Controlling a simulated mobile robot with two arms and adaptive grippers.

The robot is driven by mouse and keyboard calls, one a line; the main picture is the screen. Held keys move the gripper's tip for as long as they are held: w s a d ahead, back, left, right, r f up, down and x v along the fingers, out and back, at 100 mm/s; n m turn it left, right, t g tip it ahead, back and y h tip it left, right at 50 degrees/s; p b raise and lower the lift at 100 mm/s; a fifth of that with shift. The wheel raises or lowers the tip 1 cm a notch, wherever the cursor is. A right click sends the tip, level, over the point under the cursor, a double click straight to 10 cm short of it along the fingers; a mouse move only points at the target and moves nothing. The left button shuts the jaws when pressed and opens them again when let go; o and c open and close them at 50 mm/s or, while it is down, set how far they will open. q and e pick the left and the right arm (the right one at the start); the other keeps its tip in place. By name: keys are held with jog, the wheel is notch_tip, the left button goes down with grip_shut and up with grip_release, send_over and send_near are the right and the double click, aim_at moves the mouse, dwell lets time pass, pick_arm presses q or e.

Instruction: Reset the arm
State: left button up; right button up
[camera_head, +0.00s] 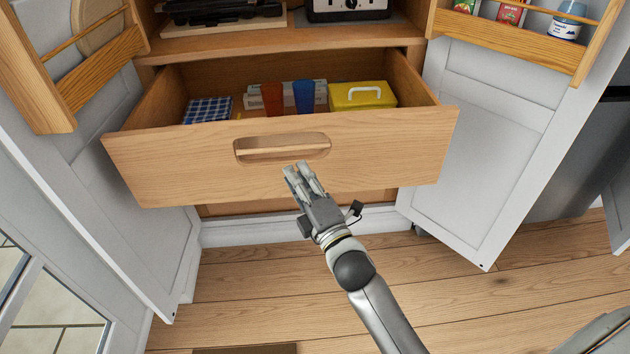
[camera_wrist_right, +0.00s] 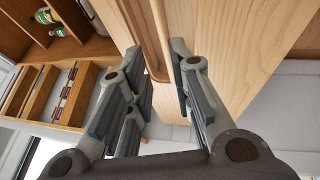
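My right gripper (camera_head: 299,168) is in front of the open wooden drawer (camera_head: 400,150), just below its handle cutout (camera_head: 283,148). In the right wrist view its two fingers (camera_wrist_right: 157,52) are apart with nothing held between them. The drawer's wooden front (camera_wrist_right: 225,45) and the handle slot (camera_wrist_right: 157,40) show close beyond the fingertips. I cannot tell whether a fingertip touches the wood. My right arm reaches up from the bottom of the head view. My left gripper is not in view.
The drawer holds a blue checked cloth (camera_head: 208,110), a red cup (camera_head: 272,99), a blue cup (camera_head: 304,97) and a yellow box (camera_head: 362,96). White cabinet doors with racks stand open at left (camera_head: 100,200) and right (camera_head: 485,150). The wooden floor (camera_head: 250,290) below is largely clear.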

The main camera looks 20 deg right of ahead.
jog(key=shift+v, duration=0.85)
